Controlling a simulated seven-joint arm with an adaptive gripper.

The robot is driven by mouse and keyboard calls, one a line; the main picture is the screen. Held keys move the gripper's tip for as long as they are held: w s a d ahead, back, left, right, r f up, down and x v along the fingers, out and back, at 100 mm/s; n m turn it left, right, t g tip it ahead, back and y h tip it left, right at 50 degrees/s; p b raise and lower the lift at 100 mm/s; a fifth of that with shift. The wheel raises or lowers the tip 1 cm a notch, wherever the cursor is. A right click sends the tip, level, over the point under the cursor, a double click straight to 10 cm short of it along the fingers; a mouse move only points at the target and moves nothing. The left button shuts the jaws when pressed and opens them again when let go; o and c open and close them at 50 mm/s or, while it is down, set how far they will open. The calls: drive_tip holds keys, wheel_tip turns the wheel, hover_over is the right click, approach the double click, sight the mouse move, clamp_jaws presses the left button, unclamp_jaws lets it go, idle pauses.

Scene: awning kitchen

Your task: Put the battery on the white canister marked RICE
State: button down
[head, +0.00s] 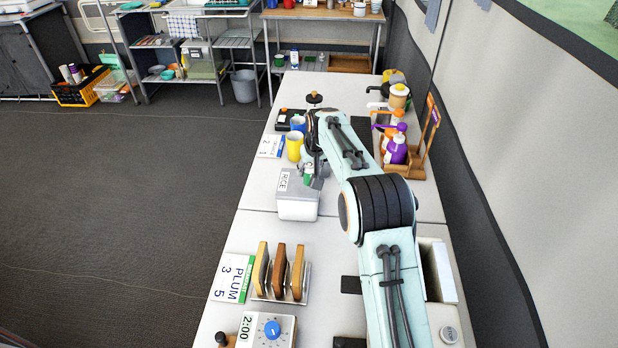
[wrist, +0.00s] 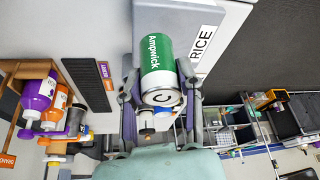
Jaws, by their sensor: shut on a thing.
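The battery (wrist: 158,55), a green and white cylinder lettered Ampwick, is between the two fingers of my gripper (wrist: 160,80) in the wrist view. My gripper is shut on it. In the head view a small green and white part of the battery (head: 308,172) shows beside my gripper (head: 314,176), at the canister's far end. The white canister marked RICE (head: 297,207) stands on the counter with a grey lid. The canister (wrist: 188,15) also shows behind the battery in the wrist view. I cannot tell whether the battery touches the lid.
A yellow cup (head: 294,146) and a blue cup (head: 298,122) stand just beyond the canister. A wooden caddy with a purple bottle (head: 397,150) is on the right. A rack of boards (head: 280,272), a PLUM card (head: 232,278) and a timer (head: 266,330) are nearer.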

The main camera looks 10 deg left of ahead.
sight(309, 178)
drive_tip(key=shift+w+a+f, duration=0.1)
drive_tip(key=shift+w+f, duration=0.2)
drive_tip(key=shift+f, duration=1.5)
drive_tip(key=c, duration=0.7)
unclamp_jaws()
drive_tip(key=shift+f, duration=0.15)
drive_tip(key=v, duration=1.2)
drive_tip(key=shift+s+r, duration=0.15)
drive_tip(key=shift+r, duration=0.1)
